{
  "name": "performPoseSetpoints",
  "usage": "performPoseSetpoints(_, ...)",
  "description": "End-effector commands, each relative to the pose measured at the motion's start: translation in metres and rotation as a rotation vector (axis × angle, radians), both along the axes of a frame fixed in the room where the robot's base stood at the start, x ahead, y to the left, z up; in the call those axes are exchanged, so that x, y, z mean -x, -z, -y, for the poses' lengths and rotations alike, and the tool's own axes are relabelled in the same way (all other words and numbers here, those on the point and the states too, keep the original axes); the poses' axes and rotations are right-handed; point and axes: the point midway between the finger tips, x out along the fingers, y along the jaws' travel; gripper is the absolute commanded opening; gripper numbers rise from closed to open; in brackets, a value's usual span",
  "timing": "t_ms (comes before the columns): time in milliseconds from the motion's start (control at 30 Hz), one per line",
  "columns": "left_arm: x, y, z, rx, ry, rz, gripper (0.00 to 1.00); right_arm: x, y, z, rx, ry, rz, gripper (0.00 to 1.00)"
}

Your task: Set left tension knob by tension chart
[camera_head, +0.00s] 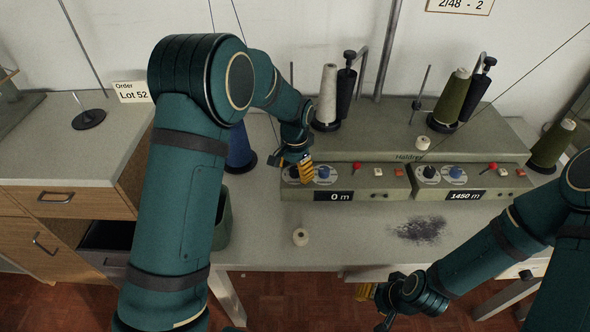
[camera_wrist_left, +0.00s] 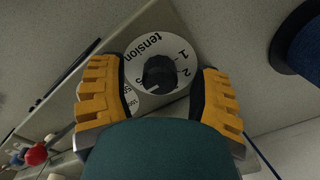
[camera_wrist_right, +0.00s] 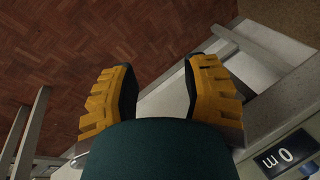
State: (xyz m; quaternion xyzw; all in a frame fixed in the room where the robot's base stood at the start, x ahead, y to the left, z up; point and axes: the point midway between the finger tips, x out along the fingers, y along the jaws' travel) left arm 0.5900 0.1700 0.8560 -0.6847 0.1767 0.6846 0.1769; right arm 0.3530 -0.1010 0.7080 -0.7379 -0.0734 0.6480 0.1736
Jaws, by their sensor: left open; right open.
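In the left wrist view the black left tension knob (camera_wrist_left: 160,72) sits on a white dial (camera_wrist_left: 146,40) marked "tension" with numbers. My left gripper (camera_head: 300,172) is open, its two yellow fingers on either side of the knob. I cannot tell whether they touch it. In the head view the gripper partly hides this knob at the left end of the left panel (camera_head: 345,185), which reads 0 m. My right gripper (camera_head: 366,292) is open and empty, low in front of the table. A wall card (camera_head: 460,4) reads "2/48 - 2". An order card (camera_head: 132,92) reads "Lot 52".
The right panel (camera_head: 462,186) reads 1450 m. A blue knob (camera_head: 324,173) is close to my left gripper. Thread cones (camera_head: 328,90) stand behind the panels.

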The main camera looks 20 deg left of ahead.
Motion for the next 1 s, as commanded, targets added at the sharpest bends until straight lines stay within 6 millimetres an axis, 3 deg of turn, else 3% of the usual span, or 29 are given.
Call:
performPoseSetpoints(100,0.0,0.0,0.0,0.0,0.0,0.0,0.65,0.0,0.0,0.0,0.0,0.0,0.0,0.47)
performPoseSetpoints(300,0.0,0.0,0.0,0.0,0.0,0.0,0.0,0.0,0.0,0.0,0.0,0.0,0.0,0.47)
performPoseSetpoints(667,0.0,-0.001,0.0,0.0,-0.038,-0.001,0.0,0.001,-0.003,0.0,0.0,0.0,-0.001,0.47)
performPoseSetpoints(1000,0.0,-0.002,0.0,0.0,-0.258,-0.001,0.0,0.003,-0.016,0.0,-0.001,-0.002,-0.007,0.47)
